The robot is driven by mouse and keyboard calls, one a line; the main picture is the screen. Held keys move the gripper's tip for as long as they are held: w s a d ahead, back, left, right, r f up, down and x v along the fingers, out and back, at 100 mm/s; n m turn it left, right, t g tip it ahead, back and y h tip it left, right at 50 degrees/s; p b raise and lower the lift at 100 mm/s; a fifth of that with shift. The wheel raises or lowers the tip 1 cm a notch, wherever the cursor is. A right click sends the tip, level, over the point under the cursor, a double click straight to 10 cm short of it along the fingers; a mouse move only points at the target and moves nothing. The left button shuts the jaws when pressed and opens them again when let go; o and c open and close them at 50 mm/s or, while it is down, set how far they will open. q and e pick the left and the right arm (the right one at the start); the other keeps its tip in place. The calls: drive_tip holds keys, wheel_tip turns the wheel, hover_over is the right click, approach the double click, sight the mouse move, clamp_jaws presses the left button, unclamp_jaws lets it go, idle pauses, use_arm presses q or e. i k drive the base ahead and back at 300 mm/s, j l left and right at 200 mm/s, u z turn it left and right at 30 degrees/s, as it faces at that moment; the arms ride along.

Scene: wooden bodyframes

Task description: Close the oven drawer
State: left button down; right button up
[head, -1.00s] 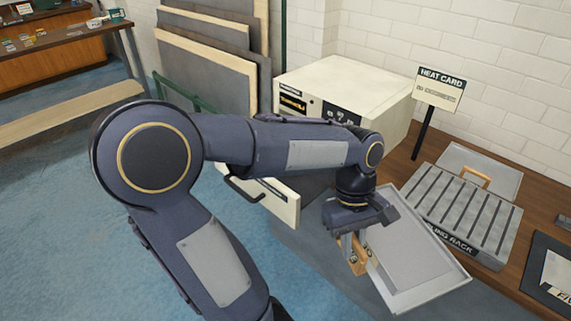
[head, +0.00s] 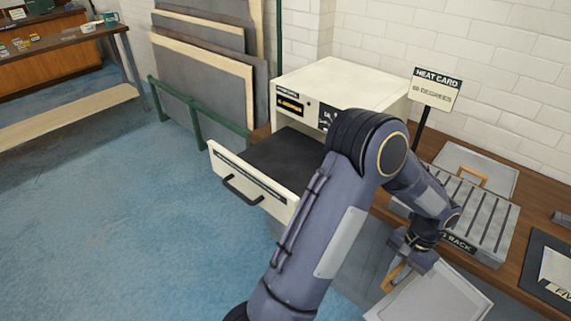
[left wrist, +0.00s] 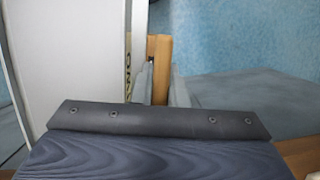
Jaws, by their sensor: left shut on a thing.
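The cream oven (head: 345,80) stands on the bench against the brick wall. Its drawer (head: 252,197) is pulled well out, with the dark handle (head: 242,189) facing the open floor. The visible part of its dark inside is empty; my left arm hides its right side. My left gripper (head: 398,272) is right of the drawer and apart from it. It is shut on the wooden handle (head: 391,278) of a light grey tray (head: 440,296), held over the bench front. In the left wrist view the handle (left wrist: 160,60) and tray (left wrist: 85,60) show close up.
A slotted cooling rack (head: 475,215) lies on the wooden bench, with another tray (head: 478,162) behind it. A heat card (head: 436,90) reading 60 degrees stands beside the oven. Boards (head: 205,75) lean in a green rack at left. Blue floor before the drawer is clear.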

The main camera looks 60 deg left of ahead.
sight(288, 163)
drive_tip(key=k+j+u, duration=0.1)
drive_tip(key=k+j, duration=0.15)
drive_tip(key=k+j+u, duration=0.1)
drive_tip(key=k+j, duration=0.15)
drive_tip(key=j, duration=0.15)
drive_tip(key=k+j+u, duration=0.1)
drive_tip(key=k+j, duration=0.15)
drive_tip(key=j, duration=0.15)
drive_tip(key=k+j+u, duration=0.1)
drive_tip(key=j, duration=0.25)
drive_tip(key=k, duration=0.1)
